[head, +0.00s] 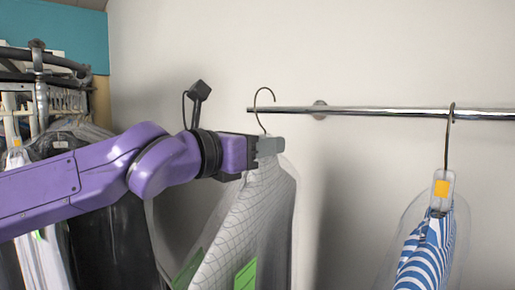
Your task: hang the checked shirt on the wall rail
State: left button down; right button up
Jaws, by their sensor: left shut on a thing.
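The checked shirt (240,225), white with thin dark grid lines and under a clear cover, hangs below my left gripper (268,147). The gripper is shut on the top of its hanger, just under the hook. The hanger's hook (264,92) points up, close to the free left end of the wall rail (380,111). In this view the hook's stem overlaps the rail's end; I cannot tell whether they touch. My right gripper is not in view.
A blue and white striped garment (428,250) in a clear cover hangs on the rail at the right. A crowded garment rack (45,75) stands at the left.

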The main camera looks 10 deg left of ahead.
pick_arm(q)
jog(key=shift+w+d, duration=0.25)
jog(key=shift+s+a+r, duration=0.1)
jog(key=shift+a, duration=0.05)
jog(key=shift+r, duration=0.15)
jog(key=shift+w+d, duration=0.2)
jog(key=shift+x, duration=2.4)
jog(key=shift+s+f, duration=0.1)
jog(key=shift+f, duration=0.15)
jog(key=shift+f+b, duration=1.05)
jog(key=shift+f, duration=0.05)
jog(key=shift+f, duration=0.1)
